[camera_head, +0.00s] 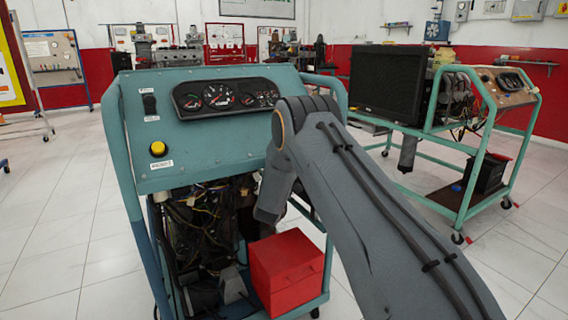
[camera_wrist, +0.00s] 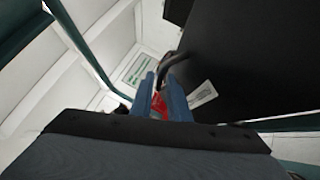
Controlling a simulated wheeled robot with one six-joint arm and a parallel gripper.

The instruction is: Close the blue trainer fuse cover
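The blue-teal trainer (camera_head: 215,125) stands upright in the middle of the head view, with gauges on its sloped panel. In the head view my arm reaches to its right side; my gripper is hidden there behind my own arm. In the wrist view my gripper (camera_wrist: 161,82) shows two blue fingers standing apart. A black curved handle-like bar (camera_wrist: 173,58) lies at the fingertips; I cannot tell whether they touch it. A large dark panel (camera_wrist: 250,60) fills the right side beside it. I cannot tell for certain which part is the fuse cover.
A red box (camera_head: 287,272) sits low in the trainer's frame, by loose wiring (camera_head: 205,215). A yellow button (camera_head: 158,149) is on the panel. A second green-framed trainer (camera_head: 440,140) with a black radiator stands at the right. White tiled floor (camera_head: 60,230) is clear at left.

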